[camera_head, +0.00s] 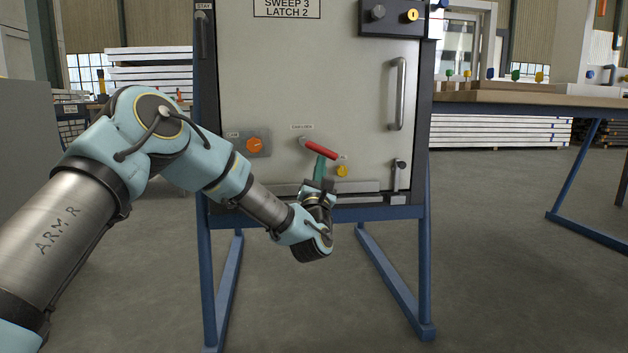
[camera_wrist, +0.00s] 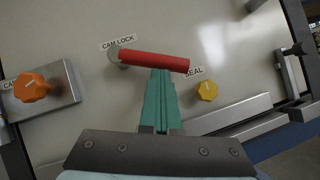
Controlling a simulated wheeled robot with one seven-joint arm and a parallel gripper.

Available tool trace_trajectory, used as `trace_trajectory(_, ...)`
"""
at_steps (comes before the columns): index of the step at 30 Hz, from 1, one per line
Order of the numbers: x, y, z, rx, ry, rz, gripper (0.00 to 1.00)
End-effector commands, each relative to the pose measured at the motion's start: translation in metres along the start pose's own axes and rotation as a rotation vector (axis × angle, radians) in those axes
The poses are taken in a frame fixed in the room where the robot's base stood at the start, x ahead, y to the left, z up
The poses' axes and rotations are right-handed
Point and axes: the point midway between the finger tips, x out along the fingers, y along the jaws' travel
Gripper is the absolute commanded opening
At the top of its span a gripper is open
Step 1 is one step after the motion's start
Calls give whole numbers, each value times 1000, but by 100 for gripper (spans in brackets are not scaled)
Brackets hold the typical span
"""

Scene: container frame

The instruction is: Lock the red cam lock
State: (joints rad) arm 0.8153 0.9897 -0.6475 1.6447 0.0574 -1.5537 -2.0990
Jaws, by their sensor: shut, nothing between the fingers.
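The red cam lock handle (camera_head: 320,150) sits on the lower middle of the grey cabinet door, tilted down to the right from its pivot at the left end. In the wrist view the red handle (camera_wrist: 154,61) lies nearly level, with its pivot by the "CAM LOCK" label (camera_wrist: 118,43). My gripper (camera_head: 320,164) has teal fingers and is just below the handle. The fingers (camera_wrist: 161,80) are shut together, with their tips at the handle's underside near its middle to right part. I cannot tell whether they touch it. Nothing is between them.
An orange knob (camera_head: 254,145) is left of the handle, and a yellow seal knob (camera_head: 342,171) is close on its lower right. A long vertical door handle (camera_head: 397,94) and a small latch (camera_head: 397,172) are further right. A ledge (camera_head: 357,187) runs below.

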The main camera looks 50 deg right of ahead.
Motion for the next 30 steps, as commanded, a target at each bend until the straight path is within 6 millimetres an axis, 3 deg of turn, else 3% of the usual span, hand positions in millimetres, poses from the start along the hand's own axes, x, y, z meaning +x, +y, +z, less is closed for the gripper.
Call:
trace_trajectory(7,7,-6,10,-163,-2,109,0)
trace_trajectory(30,16,-10,25,-154,-2,100,0)
